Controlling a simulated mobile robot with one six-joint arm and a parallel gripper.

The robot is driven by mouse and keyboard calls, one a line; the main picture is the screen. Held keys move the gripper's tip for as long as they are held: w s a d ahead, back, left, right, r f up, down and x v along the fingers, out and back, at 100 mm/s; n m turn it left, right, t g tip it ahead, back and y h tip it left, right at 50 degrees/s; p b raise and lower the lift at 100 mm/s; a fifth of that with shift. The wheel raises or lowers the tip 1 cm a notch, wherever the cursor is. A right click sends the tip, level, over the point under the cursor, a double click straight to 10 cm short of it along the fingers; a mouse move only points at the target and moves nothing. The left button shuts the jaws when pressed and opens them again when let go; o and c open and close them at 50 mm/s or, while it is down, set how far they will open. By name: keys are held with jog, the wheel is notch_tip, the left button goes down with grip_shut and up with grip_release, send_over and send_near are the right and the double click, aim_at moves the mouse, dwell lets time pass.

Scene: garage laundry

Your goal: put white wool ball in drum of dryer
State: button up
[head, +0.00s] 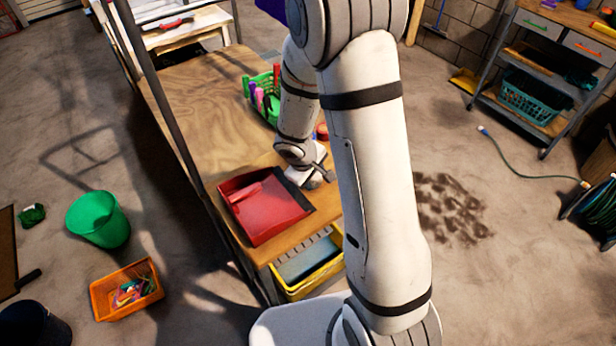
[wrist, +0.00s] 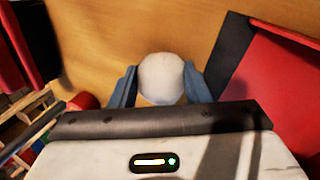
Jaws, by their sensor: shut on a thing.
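A white wool ball (wrist: 161,77) sits between the two blue-grey fingers of my gripper (wrist: 158,88) in the wrist view. The fingers are shut on its sides. Wooden tabletop (wrist: 105,30) lies behind the ball; I cannot tell whether the ball still touches it. In the head view my gripper (head: 316,178) is low over the wooden table (head: 200,100), beside the red dustpan (head: 258,215). No dryer or drum can be made out in either view.
A green basket of bottles (head: 247,88) stands farther back on the table. A yellow bin (head: 310,285) sits below the table's near end. A green bucket (head: 98,220) and an orange crate (head: 104,312) stand on the floor at left. A shelf cart (head: 525,60) stands at right.

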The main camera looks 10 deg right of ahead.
jog(key=shift+f, duration=0.2)
jog(key=o, duration=1)
jog(key=shift+r, duration=0.1)
jog(key=shift+c, duration=0.2)
jog(key=shift+r, duration=0.1)
